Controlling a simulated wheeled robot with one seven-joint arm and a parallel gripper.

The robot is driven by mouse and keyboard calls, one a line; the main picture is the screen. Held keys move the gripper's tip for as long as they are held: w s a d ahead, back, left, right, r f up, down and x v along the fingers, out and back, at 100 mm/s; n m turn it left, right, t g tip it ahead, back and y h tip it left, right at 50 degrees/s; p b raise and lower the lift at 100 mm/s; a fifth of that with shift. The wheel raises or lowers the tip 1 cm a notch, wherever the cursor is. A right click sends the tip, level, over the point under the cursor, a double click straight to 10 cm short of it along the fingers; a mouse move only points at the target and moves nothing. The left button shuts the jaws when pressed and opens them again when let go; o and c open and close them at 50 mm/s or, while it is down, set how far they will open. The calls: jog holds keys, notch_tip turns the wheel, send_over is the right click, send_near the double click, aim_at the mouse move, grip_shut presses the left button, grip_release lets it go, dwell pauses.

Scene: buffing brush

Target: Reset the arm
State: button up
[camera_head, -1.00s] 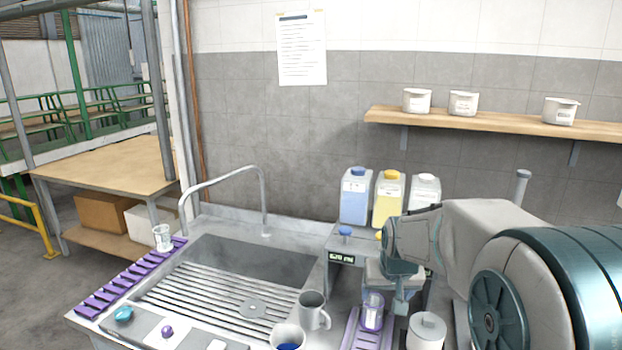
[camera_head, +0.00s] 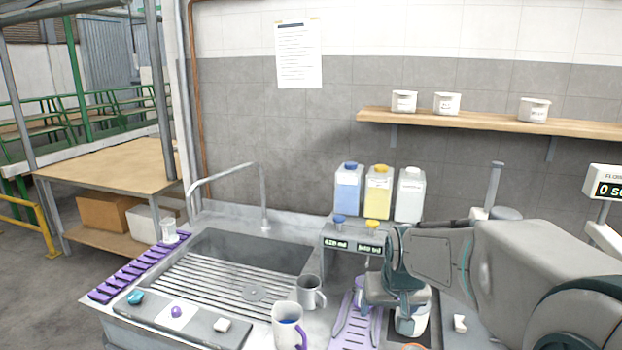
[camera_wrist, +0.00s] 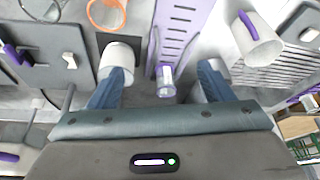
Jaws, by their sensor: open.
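My gripper (camera_wrist: 162,84) is open, its two blue-grey fingers spread apart in the wrist view. A small clear glass with a purple base (camera_wrist: 167,82) shows between the fingers, by the end of a purple slotted strip (camera_wrist: 180,30). No finger is seen touching the glass. In the head view my gripper (camera_head: 388,292) hangs low over the counter beside the purple strip (camera_head: 356,330), its fingertips and the glass largely hidden. A white cylindrical container (camera_wrist: 118,57) shows close by the left finger in the wrist view.
Mugs (camera_head: 308,292) (camera_head: 287,327) stand left of the purple strip. A dispenser stand (camera_head: 350,240) with blue, yellow and white bottles is behind. The sink (camera_head: 225,275) lies left. A wall shelf (camera_head: 480,120) holds white tubs. A display reading 0 (camera_head: 606,188) stands right.

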jog(key=s, duration=1.9)
jog(key=shift+s+a+r+n+g, duration=0.2)
jog(key=shift+s+a+n+g, duration=0.1)
jog(key=shift+g, duration=0.1)
